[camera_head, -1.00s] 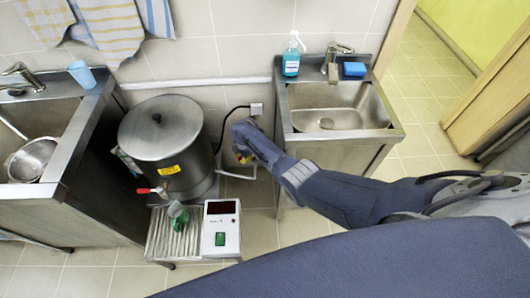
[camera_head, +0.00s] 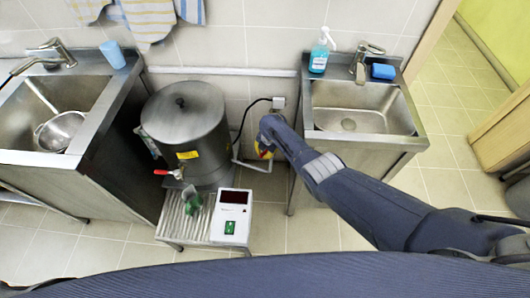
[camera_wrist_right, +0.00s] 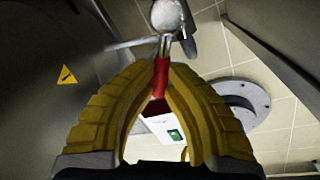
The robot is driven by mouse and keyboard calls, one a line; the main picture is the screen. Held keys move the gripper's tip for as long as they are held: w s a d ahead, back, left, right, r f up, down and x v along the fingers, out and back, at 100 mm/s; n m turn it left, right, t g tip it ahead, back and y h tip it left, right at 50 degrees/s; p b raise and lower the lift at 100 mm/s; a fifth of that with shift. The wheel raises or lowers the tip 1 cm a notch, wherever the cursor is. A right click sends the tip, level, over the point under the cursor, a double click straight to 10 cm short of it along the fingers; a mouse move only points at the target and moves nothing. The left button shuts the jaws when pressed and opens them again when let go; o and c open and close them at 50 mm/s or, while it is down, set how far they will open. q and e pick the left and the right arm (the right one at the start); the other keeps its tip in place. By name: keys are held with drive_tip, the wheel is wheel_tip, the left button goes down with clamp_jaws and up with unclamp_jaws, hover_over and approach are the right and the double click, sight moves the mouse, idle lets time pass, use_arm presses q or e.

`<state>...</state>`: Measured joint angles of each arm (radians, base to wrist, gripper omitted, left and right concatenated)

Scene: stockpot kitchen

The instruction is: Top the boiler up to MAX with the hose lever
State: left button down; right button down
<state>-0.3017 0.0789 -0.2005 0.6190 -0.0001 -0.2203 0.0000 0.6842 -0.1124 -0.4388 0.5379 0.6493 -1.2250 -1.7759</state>
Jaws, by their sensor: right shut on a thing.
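The boiler (camera_head: 187,120) is a steel stockpot with its lid on, a yellow label and a red-handled tap (camera_head: 171,173) at its front. My right gripper (camera_head: 264,151) is at the boiler's right side, low near the wall pipe. In the right wrist view its yellow fingers (camera_wrist_right: 161,72) are shut on a red lever (camera_wrist_right: 161,78), which joins a round metal fitting (camera_wrist_right: 167,15). The boiler's dark side with a yellow triangle (camera_wrist_right: 67,75) is close on the left. The boiler's water level and any MAX mark are hidden. My left gripper is not in view.
A white box (camera_head: 231,217) with a dark display and a green switch stands on a slatted stand (camera_head: 183,218), beside a green cup (camera_head: 194,199). A left sink (camera_head: 30,118) holds a strainer. A right sink (camera_head: 360,112) with soap and a blue sponge stands near my right arm.

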drive_tip(key=shift+s+f, duration=0.2)
drive_tip(key=shift+s, duration=0.05)
drive_tip(key=c, duration=1.6)
unclamp_jaws()
drive_tip(key=shift+o, duration=1.2)
drive_tip(key=shift+w+r, duration=0.1)
drive_tip(key=shift+w, duration=0.1)
wheel_tip(320, 180, up, 12)
drive_tip(key=s+d, duration=0.1)
drive_tip(key=shift+s+d, duration=0.3)
drive_tip(key=shift+d, duration=0.1)
drive_tip(key=shift+c, duration=0.2)
